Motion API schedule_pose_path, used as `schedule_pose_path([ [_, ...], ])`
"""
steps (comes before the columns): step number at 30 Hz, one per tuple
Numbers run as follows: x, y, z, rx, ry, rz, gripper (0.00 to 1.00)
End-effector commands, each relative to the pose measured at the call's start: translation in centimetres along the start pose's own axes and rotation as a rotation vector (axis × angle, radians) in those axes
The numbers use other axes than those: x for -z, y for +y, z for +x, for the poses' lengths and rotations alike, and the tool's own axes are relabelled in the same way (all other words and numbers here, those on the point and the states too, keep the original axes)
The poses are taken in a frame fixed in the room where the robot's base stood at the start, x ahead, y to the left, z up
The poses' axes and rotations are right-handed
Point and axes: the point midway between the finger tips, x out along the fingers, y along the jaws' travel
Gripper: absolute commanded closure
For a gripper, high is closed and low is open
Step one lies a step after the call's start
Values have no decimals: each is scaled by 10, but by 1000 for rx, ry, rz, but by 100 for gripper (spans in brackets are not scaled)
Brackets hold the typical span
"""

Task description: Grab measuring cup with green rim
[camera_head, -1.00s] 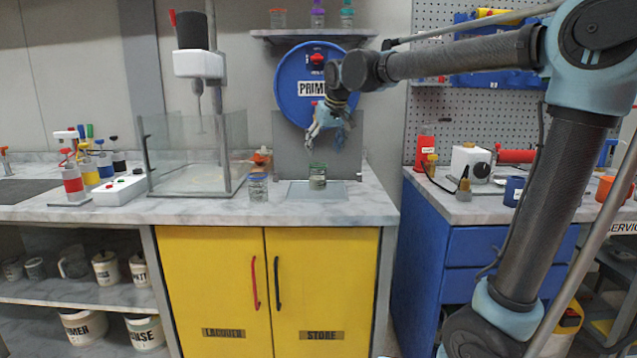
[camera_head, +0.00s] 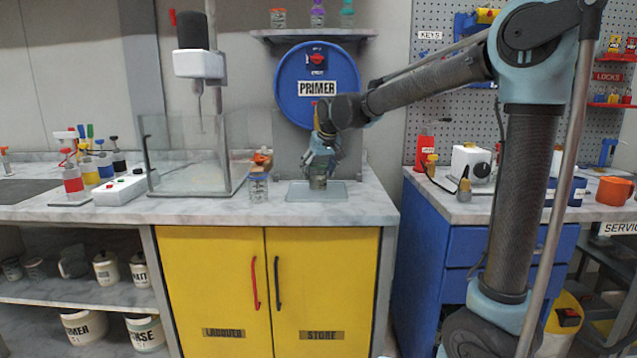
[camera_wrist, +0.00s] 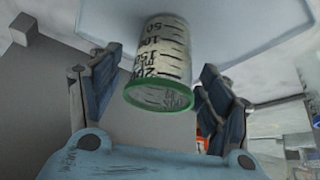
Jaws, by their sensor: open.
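The measuring cup with the green rim (camera_wrist: 165,62) is clear with dark markings and shows between my gripper's fingers in the wrist view. In the head view the cup (camera_head: 318,183) stands on a pale plate (camera_head: 338,192) on the counter, its upper part hidden by my gripper. My gripper (camera_head: 319,168) is directly above and around the cup, pointing down. In the wrist view my gripper (camera_wrist: 160,88) is open, with one finger on each side of the cup and gaps visible between fingers and cup.
Another clear cup (camera_head: 258,187) stands just left of the plate. A glass-walled mixer enclosure (camera_head: 195,160) is further left. The blue primer drum (camera_head: 317,85) is behind my gripper. The counter front between the cups and the edge is clear.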

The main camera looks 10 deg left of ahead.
Motion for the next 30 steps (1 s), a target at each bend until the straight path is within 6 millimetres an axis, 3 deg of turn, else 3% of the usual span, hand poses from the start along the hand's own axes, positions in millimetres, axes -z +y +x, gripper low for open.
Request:
schedule_pose_path([
  [8,0,0,7,0,0,0,29],
  [11,0,0,7,0,0,0,47],
  [15,0,0,7,0,0,0,79],
  [18,0,0,7,0,0,0,84],
  [30,-1,5,-1,-2,0,4,85],
])
